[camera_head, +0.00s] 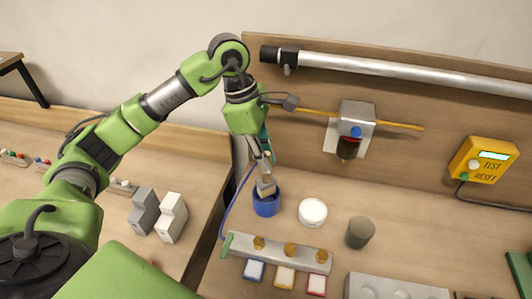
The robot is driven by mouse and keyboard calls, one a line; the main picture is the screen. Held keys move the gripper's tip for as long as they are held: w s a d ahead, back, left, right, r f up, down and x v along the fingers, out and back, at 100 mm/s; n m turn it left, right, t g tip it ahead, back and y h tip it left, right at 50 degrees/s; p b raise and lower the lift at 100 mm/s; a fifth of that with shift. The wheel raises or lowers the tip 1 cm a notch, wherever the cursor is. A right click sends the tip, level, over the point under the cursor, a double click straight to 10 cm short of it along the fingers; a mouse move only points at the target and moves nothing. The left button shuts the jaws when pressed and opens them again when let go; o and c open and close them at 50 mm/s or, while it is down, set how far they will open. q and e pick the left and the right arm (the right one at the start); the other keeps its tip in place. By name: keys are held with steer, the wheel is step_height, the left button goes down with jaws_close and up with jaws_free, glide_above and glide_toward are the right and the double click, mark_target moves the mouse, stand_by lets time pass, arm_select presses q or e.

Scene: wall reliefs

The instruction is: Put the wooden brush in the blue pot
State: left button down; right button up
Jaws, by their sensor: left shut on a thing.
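The blue pot (266,205) stands on the wooden bench near the middle of the head view. My left gripper (262,165) points down above the pot and is shut on the wooden brush (265,188). The brush's pale block end is at the pot's mouth, overlapping the rim in the picture. I cannot tell how deep it sits inside. The gripper hides the upper part of the brush. My right gripper is not in view.
A white round container (312,212) and a grey cylinder (360,232) stand to the right of the pot. A metal bar with brass fittings (290,250) lies in front. A yellow test box (484,160) is on the back panel. A blue cable (236,200) runs left of the pot.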

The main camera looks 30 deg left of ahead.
mark_target(269, 181)
arm_select(q)
step_height(269, 181, down, 4)
steer(key=shift+r+b, duration=0.2)
steer(key=shift+b, duration=0.65)
steer(key=shift+f+b, duration=0.5)
steer(key=shift+f, duration=0.4)
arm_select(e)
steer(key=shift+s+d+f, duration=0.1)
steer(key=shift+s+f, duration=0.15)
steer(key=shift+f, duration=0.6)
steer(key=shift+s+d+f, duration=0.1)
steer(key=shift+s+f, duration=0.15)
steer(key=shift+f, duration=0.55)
arm_select(q)
steer(key=c, duration=1.8)
jaws_free()
steer(key=shift+c, duration=0.2)
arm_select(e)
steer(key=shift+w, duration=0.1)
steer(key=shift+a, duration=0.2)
